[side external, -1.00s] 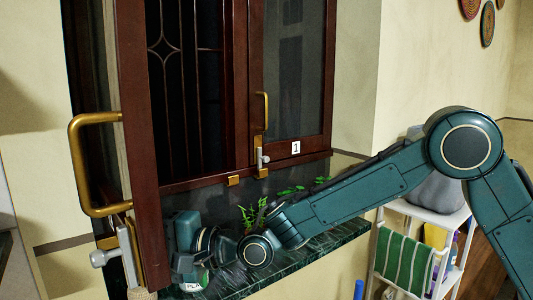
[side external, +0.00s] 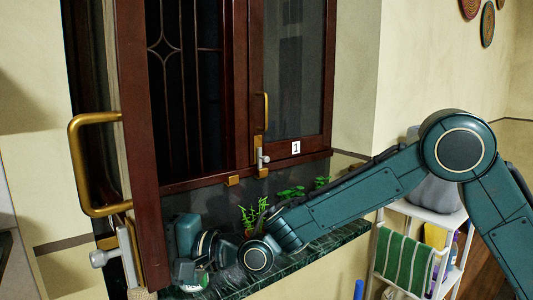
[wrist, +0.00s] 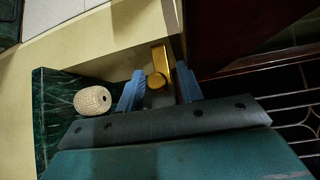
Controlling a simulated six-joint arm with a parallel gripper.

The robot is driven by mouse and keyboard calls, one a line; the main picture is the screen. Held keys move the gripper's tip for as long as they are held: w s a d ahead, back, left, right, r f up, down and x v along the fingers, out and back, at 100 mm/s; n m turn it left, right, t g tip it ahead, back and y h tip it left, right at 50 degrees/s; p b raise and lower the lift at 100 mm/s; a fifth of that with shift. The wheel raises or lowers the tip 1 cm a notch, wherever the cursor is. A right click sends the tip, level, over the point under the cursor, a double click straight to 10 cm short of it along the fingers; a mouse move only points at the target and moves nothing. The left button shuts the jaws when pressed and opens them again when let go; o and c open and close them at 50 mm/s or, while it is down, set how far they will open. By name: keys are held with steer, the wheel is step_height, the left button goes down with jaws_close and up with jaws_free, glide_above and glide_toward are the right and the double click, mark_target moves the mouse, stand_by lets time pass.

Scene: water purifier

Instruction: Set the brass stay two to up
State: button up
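A brass fitting (wrist: 158,78) with a round brass end shows between my gripper's blue fingers in the wrist view. I see no number 2 on it. My gripper (wrist: 159,90) is open, one finger on each side of this brass, and I cannot tell whether they touch it. In the side view, the open left sash (side external: 139,140) hides the fingertips. A brass latch (side external: 129,258) with a grey knob (side external: 98,258) sits at this sash's lower edge. Another brass latch (side external: 262,173) is on the right sash beside a label "1" (side external: 296,148).
A dark green marble sill (side external: 325,240) runs under my arm, with green plants (side external: 255,213) close by. A woven pale object (wrist: 93,100) lies left of my gripper. A large brass handle (side external: 80,165) juts from the open sash. A white shelf (side external: 440,217) stands at the right.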

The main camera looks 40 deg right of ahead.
steer(key=shift+f, duration=0.2)
steer(key=shift+s+d+n, duration=0.25)
steer(key=shift+n, duration=0.05)
steer(key=s+d+r+n+g+h, duration=0.1)
steer(key=s+d+n+g+h, duration=0.2)
steer(key=s+d, duration=1.7)
steer(key=shift+s+d+r+n+g+h, duration=0.2)
steer(key=shift+d+n+g+h, duration=0.2)
steer(key=shift+d+n+h, duration=2.05)
steer(key=shift+a+n+y, duration=0.55)
steer(key=shift+y, duration=0.1)
